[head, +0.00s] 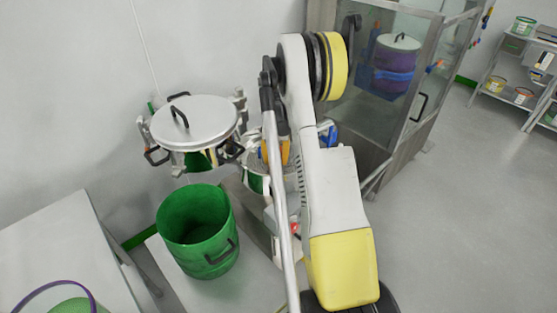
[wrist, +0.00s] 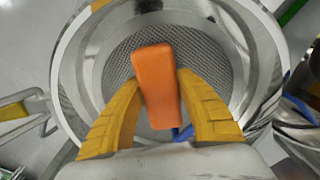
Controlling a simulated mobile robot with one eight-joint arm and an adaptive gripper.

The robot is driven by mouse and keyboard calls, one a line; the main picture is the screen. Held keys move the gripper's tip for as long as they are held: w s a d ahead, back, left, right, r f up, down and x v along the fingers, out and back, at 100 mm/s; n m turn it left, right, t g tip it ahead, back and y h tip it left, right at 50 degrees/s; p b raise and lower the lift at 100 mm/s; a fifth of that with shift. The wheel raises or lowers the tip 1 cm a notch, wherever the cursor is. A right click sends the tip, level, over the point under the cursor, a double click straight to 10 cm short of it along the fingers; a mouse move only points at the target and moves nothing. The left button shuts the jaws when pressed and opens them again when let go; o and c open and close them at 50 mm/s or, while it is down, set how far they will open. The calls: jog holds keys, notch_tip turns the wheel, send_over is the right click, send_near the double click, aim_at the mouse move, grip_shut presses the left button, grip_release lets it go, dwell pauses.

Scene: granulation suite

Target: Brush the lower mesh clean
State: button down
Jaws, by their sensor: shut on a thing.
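My gripper (wrist: 158,82) has its two yellow fingers closed on an orange block-shaped brush handle (wrist: 155,75). The brush is over the grey mesh (wrist: 208,58), which lies inside a round shiny steel housing (wrist: 262,60). The brush and fingers cover the middle and near part of the mesh. I cannot tell whether the brush touches it; its bristles are hidden. In the head view my gripper (head: 276,152) shows only partly behind my arm, at the steel housing (head: 256,166), and the mesh is hidden there.
A lidded steel vessel (head: 195,122) with clamps stands left of my gripper. An open green bin (head: 197,232) is below it. A white table (head: 60,255) is at the lower left. A glass-walled booth (head: 400,85) holds a purple drum (head: 394,62). The floor at right is clear.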

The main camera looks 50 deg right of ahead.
aim_at(274, 156)
jog(key=shift+a, duration=0.45)
jog(key=shift+a+r, duration=0.25)
jog(key=shift+r+p, duration=0.45)
jog(key=shift+r, duration=0.5)
jog(key=shift+d+r+p, duration=0.15)
jog(key=shift+r+p, duration=0.25)
jog(key=shift+r, duration=0.25)
jog(key=shift+r+p, duration=1.15)
jog(key=shift+r, duration=1.1)
